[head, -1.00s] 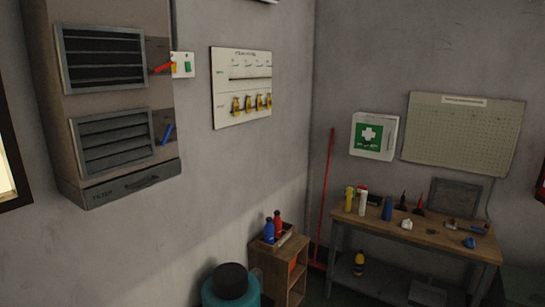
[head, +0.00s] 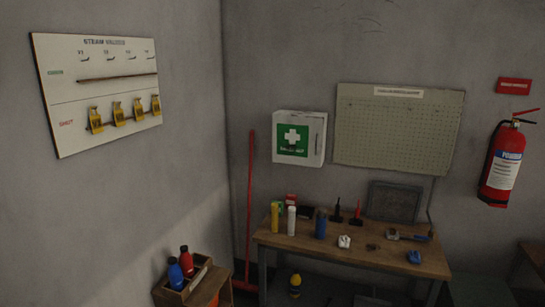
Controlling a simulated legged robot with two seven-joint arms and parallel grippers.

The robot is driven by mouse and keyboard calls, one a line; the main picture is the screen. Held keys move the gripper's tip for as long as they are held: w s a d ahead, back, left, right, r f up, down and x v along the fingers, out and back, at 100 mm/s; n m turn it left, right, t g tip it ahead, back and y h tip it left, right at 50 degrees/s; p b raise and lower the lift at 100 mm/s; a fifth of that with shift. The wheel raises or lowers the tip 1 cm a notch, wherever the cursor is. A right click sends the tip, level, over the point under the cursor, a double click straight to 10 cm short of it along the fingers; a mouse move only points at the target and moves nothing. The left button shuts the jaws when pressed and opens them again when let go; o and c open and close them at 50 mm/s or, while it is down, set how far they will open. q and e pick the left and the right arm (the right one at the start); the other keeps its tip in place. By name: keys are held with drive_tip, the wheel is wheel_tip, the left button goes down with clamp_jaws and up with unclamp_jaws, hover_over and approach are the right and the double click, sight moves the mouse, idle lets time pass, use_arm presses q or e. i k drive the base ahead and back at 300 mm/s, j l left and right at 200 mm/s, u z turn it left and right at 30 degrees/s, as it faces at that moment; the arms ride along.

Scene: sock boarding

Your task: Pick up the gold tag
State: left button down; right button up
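Several gold-yellow tags (head: 118,113) hang in a row on the lower rail of a white wall board (head: 68,132), at the upper left of the head view. The row is marked in red lettering that seems to read "SHUT". The upper rail, beside green lettering, has no tags on it. The tags look alike, and their small print is too small to read. Neither of my grippers shows in the view.
A wooden workbench (head: 350,252) with bottles and tools stands against the back wall. A small wooden stand (head: 206,289) with red and blue bottles is at the lower left. A red pole (head: 249,200) leans in the corner. A fire extinguisher (head: 503,160) hangs at right.

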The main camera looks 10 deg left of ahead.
sight(156, 104)
drive_tip(key=i+l+u, duration=0.1)
drive_tip(key=i, duration=1.1)
drive_tip(key=i+u, duration=0.3)
drive_tip(key=u, duration=0.15)
drive_tip(key=i+l+u, duration=0.2)
drive_tip(key=u, duration=0.25)
drive_tip(key=i+l+u, duration=0.4)
drive_tip(key=k+j, duration=0.05)
drive_tip(key=j, duration=0.05)
